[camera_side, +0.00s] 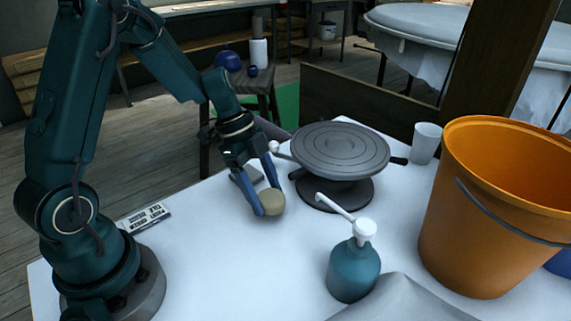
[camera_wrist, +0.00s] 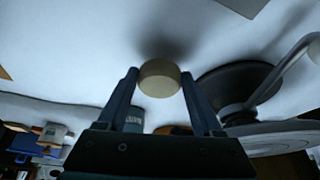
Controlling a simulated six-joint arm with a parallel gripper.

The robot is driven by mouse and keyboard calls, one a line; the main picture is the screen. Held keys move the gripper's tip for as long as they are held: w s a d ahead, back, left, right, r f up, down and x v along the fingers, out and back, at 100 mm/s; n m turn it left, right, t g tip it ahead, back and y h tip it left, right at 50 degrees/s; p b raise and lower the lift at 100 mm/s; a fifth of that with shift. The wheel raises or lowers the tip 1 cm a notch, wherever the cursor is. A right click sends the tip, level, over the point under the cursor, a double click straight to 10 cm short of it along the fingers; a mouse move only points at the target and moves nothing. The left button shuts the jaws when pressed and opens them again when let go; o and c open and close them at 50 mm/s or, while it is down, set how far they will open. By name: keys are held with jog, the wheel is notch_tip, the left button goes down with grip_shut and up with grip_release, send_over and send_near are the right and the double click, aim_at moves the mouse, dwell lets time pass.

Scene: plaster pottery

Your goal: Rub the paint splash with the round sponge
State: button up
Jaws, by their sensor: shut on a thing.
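The round sponge (camera_side: 271,202) is a small tan disc. My gripper (camera_side: 268,205) is shut on it, with its two blue fingers on either side, low over the white table. In the wrist view the sponge (camera_wrist: 160,78) sits between the fingertips, with a dark shadow on the table beside it. I cannot tell whether the sponge touches the table. No paint splash can be made out in either view.
A grey turntable (camera_side: 340,150) stands just right of my gripper. A teal pump bottle (camera_side: 354,272) is in front, its white spout pointing toward the sponge. An orange bucket (camera_side: 470,220) and a white cup (camera_side: 425,143) stand at the right. The table's left front is mostly clear.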

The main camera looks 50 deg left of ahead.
jog(key=shift+r, duration=2.75)
